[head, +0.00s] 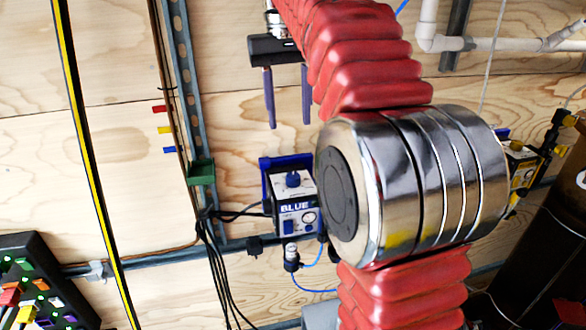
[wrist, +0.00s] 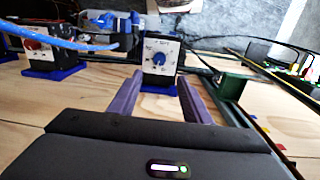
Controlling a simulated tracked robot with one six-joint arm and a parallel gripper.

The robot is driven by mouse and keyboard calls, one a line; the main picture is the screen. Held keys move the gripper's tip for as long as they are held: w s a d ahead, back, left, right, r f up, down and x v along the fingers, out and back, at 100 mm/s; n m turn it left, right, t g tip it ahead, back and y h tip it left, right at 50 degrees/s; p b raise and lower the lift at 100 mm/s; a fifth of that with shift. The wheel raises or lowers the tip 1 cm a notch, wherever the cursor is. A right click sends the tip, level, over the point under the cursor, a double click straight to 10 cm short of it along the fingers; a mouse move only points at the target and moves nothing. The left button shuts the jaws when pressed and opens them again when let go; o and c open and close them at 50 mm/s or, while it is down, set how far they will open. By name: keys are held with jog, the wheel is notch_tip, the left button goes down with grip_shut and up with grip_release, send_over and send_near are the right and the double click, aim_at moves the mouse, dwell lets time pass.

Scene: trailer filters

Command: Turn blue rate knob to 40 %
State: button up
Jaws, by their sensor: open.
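The blue rate knob (head: 293,180) sits on top of a white and black pump box labelled BLUE (head: 296,209), mounted on the plywood wall with a blue bracket. In the wrist view the round blue knob (wrist: 158,60) shows on a panel with dial marks around it; its exact setting is too small to read. My gripper (head: 287,125) is open and empty, its two purple fingers above the pump in the head view. In the wrist view my gripper (wrist: 160,80) has its fingers spread on either side of the pump, apart from the knob.
A green block (head: 201,172) and black cables (head: 213,250) lie left of the pump. My red-sleeved arm hides the wall to the right.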

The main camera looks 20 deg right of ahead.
aim_at(292, 175)
jog(key=f, duration=1.3)
jog(key=shift+d+f, duration=0.3)
jog(key=shift+f, duration=0.1)
jog(key=c, duration=1)
